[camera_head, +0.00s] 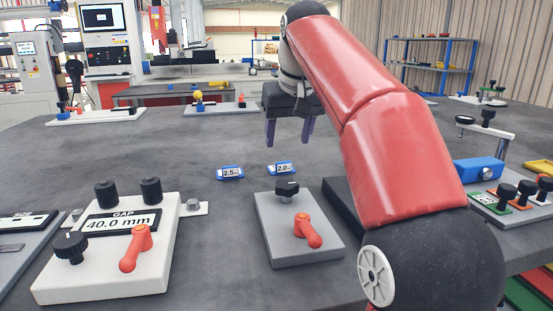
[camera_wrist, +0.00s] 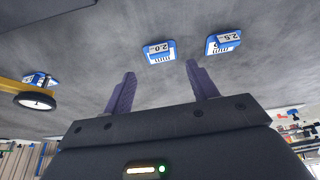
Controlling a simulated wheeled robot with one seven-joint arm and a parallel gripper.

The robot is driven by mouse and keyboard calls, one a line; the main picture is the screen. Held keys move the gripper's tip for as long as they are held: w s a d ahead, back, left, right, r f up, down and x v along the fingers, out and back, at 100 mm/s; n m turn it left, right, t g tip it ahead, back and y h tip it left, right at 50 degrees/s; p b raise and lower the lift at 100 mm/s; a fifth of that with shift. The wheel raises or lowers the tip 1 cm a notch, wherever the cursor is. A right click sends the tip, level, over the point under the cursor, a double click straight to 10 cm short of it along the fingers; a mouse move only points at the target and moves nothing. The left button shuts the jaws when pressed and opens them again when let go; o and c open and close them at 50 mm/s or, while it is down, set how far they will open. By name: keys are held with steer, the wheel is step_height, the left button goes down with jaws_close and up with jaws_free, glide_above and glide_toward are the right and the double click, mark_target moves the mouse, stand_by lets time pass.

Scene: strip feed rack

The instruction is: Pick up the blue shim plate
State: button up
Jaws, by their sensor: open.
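Two small blue plates with white labels lie flat on the grey table. The plate marked 2.5 (camera_head: 230,173) is on the left in the head view, and the plate marked 2.0 (camera_head: 281,168) is to its right. In the wrist view they appear upside down, with the 2.0 mm plate (camera_wrist: 160,51) left of the 2.5 mm plate (camera_wrist: 223,44). My gripper (camera_head: 289,139) is open and empty, above the table and apart from both plates. In the wrist view its purple fingers (camera_wrist: 161,72) point toward the plates, with the 2.0 plate between their directions.
A white fixture reading GAP 40.0 mm (camera_head: 122,222) stands at front left. A grey block with an orange lever (camera_head: 296,241) stands just in front of the plates. A blue block (camera_head: 478,171) and knobbed fixtures are at right.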

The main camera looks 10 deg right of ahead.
mark_target(284, 162)
steer(key=shift+w+f, duration=0.25)
steer(key=shift+f, duration=0.05)
steer(key=b+x, duration=0.2)
steer(key=x, duration=0.5)
steer(key=shift+s, duration=0.15)
steer(key=c, duration=0.6)
